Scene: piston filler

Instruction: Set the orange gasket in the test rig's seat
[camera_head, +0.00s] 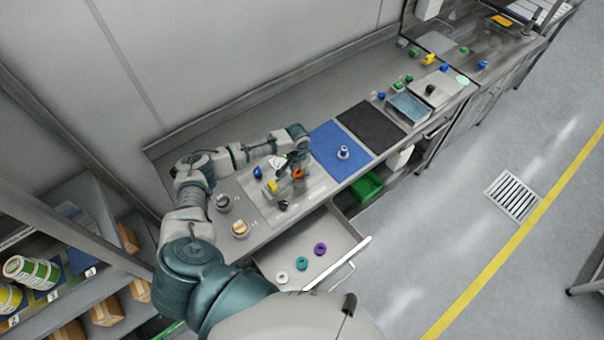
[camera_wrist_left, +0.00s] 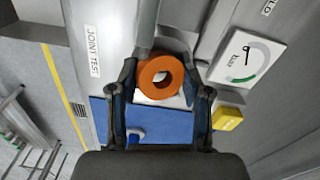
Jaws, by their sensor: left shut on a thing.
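The orange gasket (camera_head: 298,174) is a thick ring held at my left gripper (camera_head: 297,167), over the right part of the test rig's metal plate (camera_head: 318,186). In the left wrist view the gasket (camera_wrist_left: 148,78) sits between the two fingertips of my left gripper (camera_wrist_left: 160,90), its hole partly facing the camera. The rig carries a yellow block (camera_head: 272,186), a blue knob (camera_head: 258,172) and a dial gauge (camera_wrist_left: 243,60). A grey pipe-like part (camera_wrist_left: 146,25) shows just beyond the gasket. I cannot make out the seat, nor whether the gasket touches the rig. My right gripper is out of view.
An open drawer (camera_head: 345,238) below the counter holds white (camera_head: 281,278), teal (camera_head: 302,264) and purple (camera_head: 320,249) rings. A blue mat (camera_head: 330,143) with a small upright part (camera_head: 343,153) and a black mat (camera_head: 372,125) lie right of the rig.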

